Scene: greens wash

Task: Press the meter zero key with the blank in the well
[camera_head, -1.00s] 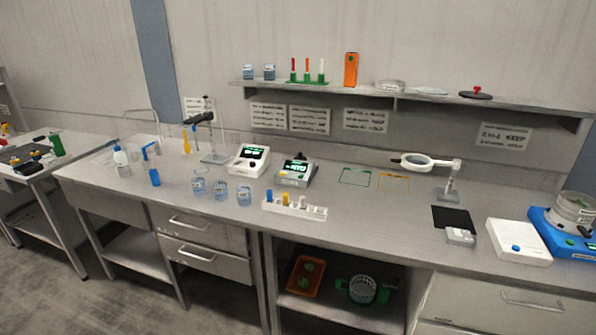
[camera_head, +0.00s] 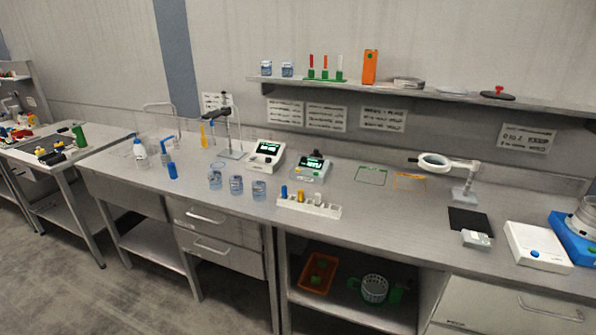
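Two bench instruments with lit green displays stand side by side on the grey bench: a white one (camera_head: 266,156) on the left and a grey one (camera_head: 311,168) to its right. Either may be the meter. Their keys and any well are too small to tell apart. A white rack (camera_head: 318,209) in front of them holds a blue piece (camera_head: 284,192) and a yellow-orange piece (camera_head: 301,195). I cannot tell whether the blank is one of these or sits in a well. My gripper is not in view.
Several blue-labelled beakers (camera_head: 236,185) stand left of the rack. A stand (camera_head: 231,153) is behind them. A magnifier lamp (camera_head: 436,161), a black mat (camera_head: 468,220) and a white box with a blue knob (camera_head: 538,247) are at right. A shelf (camera_head: 420,96) hangs above. Grey floor is clear at lower left.

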